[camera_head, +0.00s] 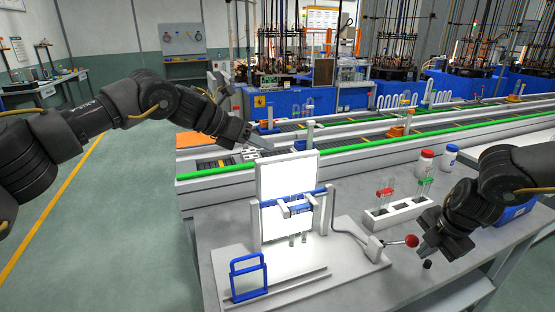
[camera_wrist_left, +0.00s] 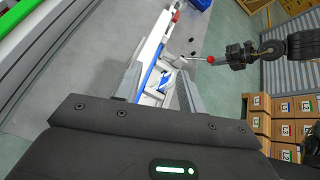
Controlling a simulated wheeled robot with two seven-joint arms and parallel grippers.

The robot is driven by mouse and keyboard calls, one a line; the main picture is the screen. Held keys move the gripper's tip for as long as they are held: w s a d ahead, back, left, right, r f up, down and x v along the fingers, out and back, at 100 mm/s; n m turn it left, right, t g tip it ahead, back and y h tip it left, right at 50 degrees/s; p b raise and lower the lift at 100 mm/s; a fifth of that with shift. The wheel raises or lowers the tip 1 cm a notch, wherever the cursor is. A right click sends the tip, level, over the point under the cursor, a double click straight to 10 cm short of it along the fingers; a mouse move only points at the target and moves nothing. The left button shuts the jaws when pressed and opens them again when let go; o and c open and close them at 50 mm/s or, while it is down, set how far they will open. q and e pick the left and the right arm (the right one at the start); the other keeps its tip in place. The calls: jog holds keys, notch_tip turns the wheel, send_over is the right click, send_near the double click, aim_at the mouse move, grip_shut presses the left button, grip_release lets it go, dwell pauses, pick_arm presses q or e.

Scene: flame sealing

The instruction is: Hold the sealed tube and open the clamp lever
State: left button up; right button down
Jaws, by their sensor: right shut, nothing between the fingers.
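The white fixture (camera_head: 278,267) stands on the grey table with an upright lit panel and a blue clamp bar (camera_head: 268,203) across it. Small tube ends (camera_head: 303,238) hang below the clamp; which is the sealed tube I cannot tell. The clamp lever's red knob (camera_head: 411,241) sticks out at the right and also shows in the left wrist view (camera_wrist_left: 210,60). My right gripper (camera_head: 424,249) is shut and empty, close beside the knob; contact is unclear. My left gripper (camera_head: 262,146) is raised behind and above the panel, its fingers (camera_wrist_left: 160,88) apart with nothing gripped.
A white rack (camera_head: 400,214) with red-topped and green-topped tubes stands behind the lever. A small black piece (camera_head: 427,264) lies by my right gripper. A conveyor with a green rail (camera_head: 370,146) runs behind.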

aim_at(299, 189)
pick_arm(q)
jog(key=s+d+f+m+g+y, duration=0.1)
jog(key=s+d+y, duration=0.3)
jog(key=s, duration=0.1)
jog(key=shift+s+d+f+m+g, duration=0.25)
jog(key=shift+s+f+m+g, duration=0.15)
jog(key=shift+x, duration=5.5)
jog(key=shift+a, duration=0.1)
jog(key=shift+c, duration=0.3)
jog(key=shift+w, duration=0.1)
jog(key=c, duration=0.7)
jog(key=shift+c, duration=0.2)
